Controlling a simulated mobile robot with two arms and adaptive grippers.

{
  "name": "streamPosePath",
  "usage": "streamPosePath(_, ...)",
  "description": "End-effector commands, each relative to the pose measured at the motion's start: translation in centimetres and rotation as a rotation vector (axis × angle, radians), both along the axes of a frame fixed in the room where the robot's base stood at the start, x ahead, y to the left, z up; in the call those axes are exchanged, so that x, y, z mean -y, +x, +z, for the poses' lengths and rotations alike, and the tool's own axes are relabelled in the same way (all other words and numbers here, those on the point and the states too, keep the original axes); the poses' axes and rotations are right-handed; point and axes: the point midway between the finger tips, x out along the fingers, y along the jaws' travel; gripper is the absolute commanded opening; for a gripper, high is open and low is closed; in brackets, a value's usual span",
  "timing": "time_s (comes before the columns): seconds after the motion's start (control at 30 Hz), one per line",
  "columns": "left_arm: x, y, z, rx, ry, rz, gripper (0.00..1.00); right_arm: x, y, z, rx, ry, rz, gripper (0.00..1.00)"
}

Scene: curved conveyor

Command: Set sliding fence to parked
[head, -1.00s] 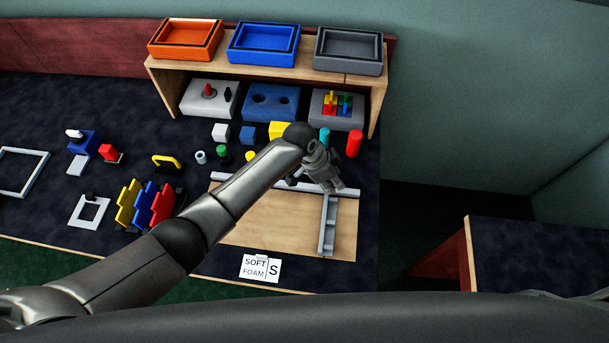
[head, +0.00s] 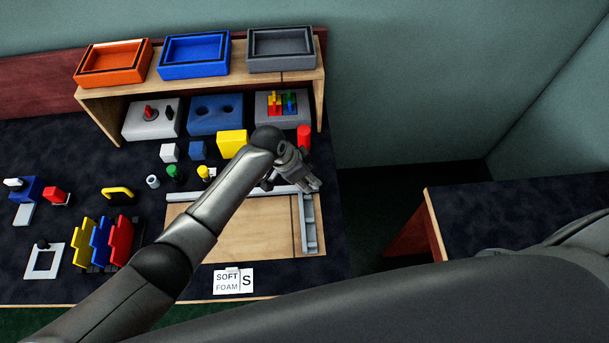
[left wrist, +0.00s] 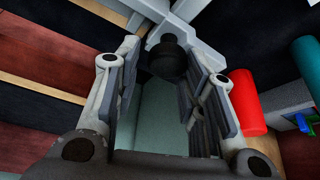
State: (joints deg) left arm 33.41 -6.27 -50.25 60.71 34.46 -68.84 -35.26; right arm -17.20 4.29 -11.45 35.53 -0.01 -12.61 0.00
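The sliding fence (head: 309,232) is a grey bar lying across the wooden board (head: 245,235), near its right end. It meets a pale rail (head: 180,197) along the board's back edge. My left gripper (head: 312,184) is over the fence's back end, partly hiding it. In the left wrist view, a round black knob (left wrist: 168,58) on the grey fence shows between the spread fingers of my left gripper (left wrist: 165,85). The right finger looks close to the knob; I cannot tell if they touch. My right gripper is out of view.
A red cylinder (head: 304,137) stands just behind my left gripper; it also shows in the left wrist view (left wrist: 247,103) beside a teal cylinder (left wrist: 307,62). A yellow block (head: 232,143) stands behind my forearm. The table's right edge is near the board.

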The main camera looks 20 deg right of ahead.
Motion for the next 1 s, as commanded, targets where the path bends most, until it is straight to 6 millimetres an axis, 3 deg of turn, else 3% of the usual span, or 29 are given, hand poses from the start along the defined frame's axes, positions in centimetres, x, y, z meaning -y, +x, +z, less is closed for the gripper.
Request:
streamPosePath(0.27, -0.6, 0.1, 0.9, 0.001, 0.003, 0.001, 0.38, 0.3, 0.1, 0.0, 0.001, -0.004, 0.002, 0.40)
streamPosePath(0.8, -3.5, -0.6, 8.7, 0.003, 0.002, -0.002, 0.38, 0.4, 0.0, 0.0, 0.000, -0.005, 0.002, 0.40)
streamPosePath(1.0, -4.2, -0.8, 10.6, 0.001, 0.001, -0.001, 0.38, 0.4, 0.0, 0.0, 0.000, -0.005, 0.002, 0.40)
